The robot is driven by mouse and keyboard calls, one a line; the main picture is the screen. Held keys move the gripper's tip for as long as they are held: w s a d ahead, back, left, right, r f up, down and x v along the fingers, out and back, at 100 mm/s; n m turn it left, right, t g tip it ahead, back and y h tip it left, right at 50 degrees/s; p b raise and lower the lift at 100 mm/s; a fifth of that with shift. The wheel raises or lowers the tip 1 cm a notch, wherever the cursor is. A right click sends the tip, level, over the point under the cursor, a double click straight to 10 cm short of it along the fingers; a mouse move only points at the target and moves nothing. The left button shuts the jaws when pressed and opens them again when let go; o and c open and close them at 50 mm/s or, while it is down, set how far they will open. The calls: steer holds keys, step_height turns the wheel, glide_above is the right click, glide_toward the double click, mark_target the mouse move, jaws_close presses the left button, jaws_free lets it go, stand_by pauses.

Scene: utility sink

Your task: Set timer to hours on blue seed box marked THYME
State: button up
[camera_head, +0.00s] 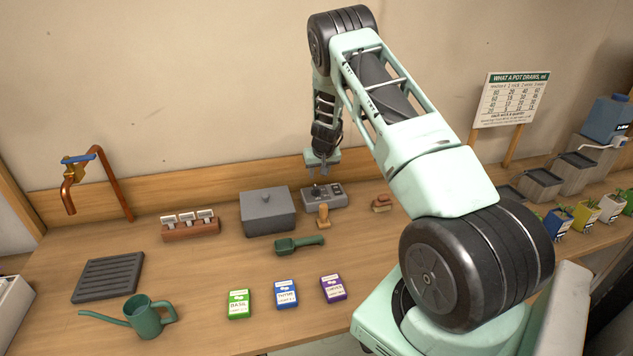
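The blue seed box marked THYME (286,294) stands on the front of the bench, between a green box marked BASIL (239,304) and a purple box (333,288). Small print under its name is too small to read surely. A grey control unit with knobs (338,200), which looks like the timer, sits at the back near the wall. Its settings cannot be read. My gripper (322,168) points down just above or at the unit's back left part. Whether it touches the unit, and whether its fingers are open, cannot be told.
A grey lidded box (267,214) stands close left of the unit. A wooden stamp-like piece (323,216) and a green scoop (300,244) lie in front. A watering can (146,317) is front left. A sign headed "WHAT A POT DRAWS, ml" (511,99) stands back right.

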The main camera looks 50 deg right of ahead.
mark_target(316, 187)
steer(key=p+x, duration=0.2)
steer(key=x, duration=0.6)
steer(key=shift+w+f+p, duration=0.15)
steer(key=shift+f+p, duration=0.05)
steer(key=shift+p, duration=0.15)
steer(key=shift+c, duration=0.3)
jaws_close()
